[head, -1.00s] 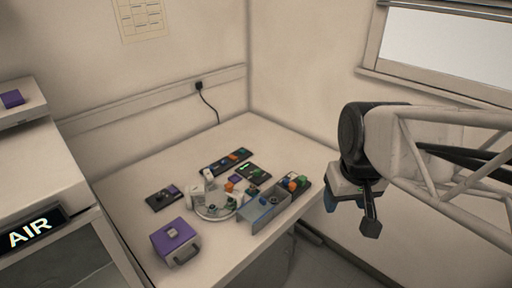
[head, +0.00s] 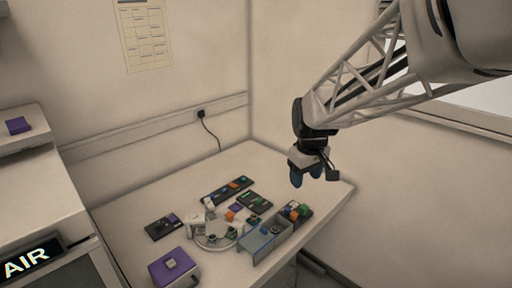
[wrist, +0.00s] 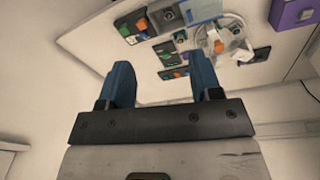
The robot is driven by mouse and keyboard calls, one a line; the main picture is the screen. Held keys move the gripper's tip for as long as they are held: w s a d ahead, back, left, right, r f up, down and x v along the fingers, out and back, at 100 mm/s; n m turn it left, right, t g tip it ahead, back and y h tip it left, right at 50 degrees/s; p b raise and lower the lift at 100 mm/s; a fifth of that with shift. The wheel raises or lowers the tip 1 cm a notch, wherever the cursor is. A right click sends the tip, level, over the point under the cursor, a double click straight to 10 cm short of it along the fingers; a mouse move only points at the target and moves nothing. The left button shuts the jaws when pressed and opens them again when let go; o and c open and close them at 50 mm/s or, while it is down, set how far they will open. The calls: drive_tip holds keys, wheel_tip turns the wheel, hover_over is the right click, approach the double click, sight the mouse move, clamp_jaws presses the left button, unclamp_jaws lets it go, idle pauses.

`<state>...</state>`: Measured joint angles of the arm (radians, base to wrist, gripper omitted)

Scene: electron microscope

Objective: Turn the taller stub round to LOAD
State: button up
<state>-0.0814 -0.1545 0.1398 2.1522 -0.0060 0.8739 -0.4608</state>
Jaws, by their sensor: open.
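A round white plate (head: 212,243) lies on the table with several small pieces on and around it. It also shows in the wrist view (wrist: 228,48), near the top. The pieces are too small to tell which is the taller stub, and no LOAD mark can be read. My gripper (head: 306,177) points down, open and empty, high above the back right part of the table. Its two blue fingers stand well apart in the wrist view (wrist: 160,68), touching nothing.
A grey-blue open tray (head: 262,243) stands right of the plate. A dark block holder (head: 297,212) with orange and green pieces sits beside it. A purple case (head: 172,267) is at the front left. Dark strips lie behind. The table's back right is clear.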

drive_tip(key=w+a+f+n, duration=0.25)
drive_tip(key=w+f, duration=0.25)
drive_tip(key=w, duration=0.3)
drive_tip(key=w+a+f+n, duration=0.2)
drive_tip(key=w+a+f, duration=0.15)
drive_tip(key=w, duration=0.45)
drive_tip(key=n+g, duration=0.1)
drive_tip(key=n, duration=0.3)
hover_over(258, 199)
drive_tip(key=shift+m, duration=0.25)
drive_tip(key=f, duration=1.5)
drive_tip(key=shift+s+d+f, duration=0.2)
drive_tip(key=shift+s, duration=0.1)
drive_tip(key=shift+w+a+f, duration=0.2)
drive_tip(key=shift+w+f, duration=0.15)
drive_tip(key=shift+f, duration=0.15)
drive_tip(key=shift+f, duration=3.9)
drive_tip(key=shift+c, duration=0.3)
drive_tip(key=c, duration=0.9)
